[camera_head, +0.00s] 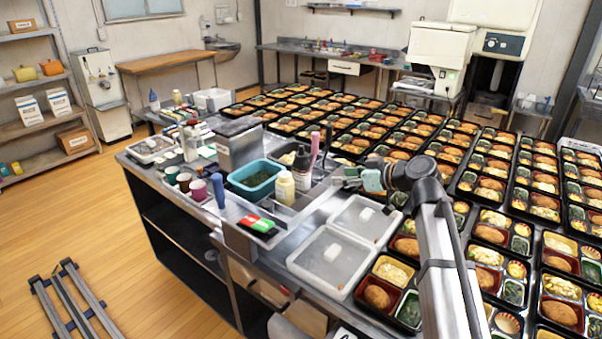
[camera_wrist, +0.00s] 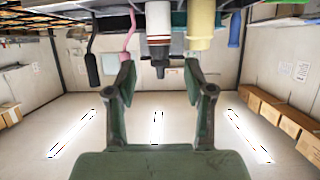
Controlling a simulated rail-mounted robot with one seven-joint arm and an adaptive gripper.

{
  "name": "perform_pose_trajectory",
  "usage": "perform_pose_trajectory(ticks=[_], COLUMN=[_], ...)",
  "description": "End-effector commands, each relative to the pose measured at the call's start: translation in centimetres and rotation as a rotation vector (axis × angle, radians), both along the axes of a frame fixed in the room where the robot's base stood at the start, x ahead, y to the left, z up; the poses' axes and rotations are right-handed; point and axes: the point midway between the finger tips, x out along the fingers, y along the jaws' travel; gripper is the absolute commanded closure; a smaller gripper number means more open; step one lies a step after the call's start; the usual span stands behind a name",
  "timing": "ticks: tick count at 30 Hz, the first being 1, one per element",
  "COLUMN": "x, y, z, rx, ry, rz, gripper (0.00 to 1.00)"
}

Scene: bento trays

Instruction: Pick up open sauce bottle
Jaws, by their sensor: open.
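A dark bottle with a white band (camera_head: 301,165) stands upright on the steel counter among other items. A pale yellow bottle (camera_head: 285,188) stands just in front of it. I cannot tell for sure which of the two is the open sauce bottle. My gripper (camera_head: 347,178) is to the right of both, apart from them.
A pink handle (camera_head: 314,148) and a teal tub (camera_head: 255,179) stand close to the bottles. A blue bottle-like item (camera_head: 218,190) is farther left. Translucent lidded containers (camera_head: 332,262) lie in front. Rows of bento trays (camera_head: 395,295) crowd the right side.

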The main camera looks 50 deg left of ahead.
Motion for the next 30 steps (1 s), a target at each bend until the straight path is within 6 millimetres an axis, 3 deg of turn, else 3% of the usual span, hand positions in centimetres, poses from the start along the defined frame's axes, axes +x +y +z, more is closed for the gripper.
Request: perform_pose_trajectory(ticks=[18,30], x=[-2.4,-2.9], y=[9.6,11.7], z=[-3.8,-4.7], rx=[-0.001,-0.001], ry=[0.0,0.002], rz=[0.002,-0.001], gripper=[0.47,0.47])
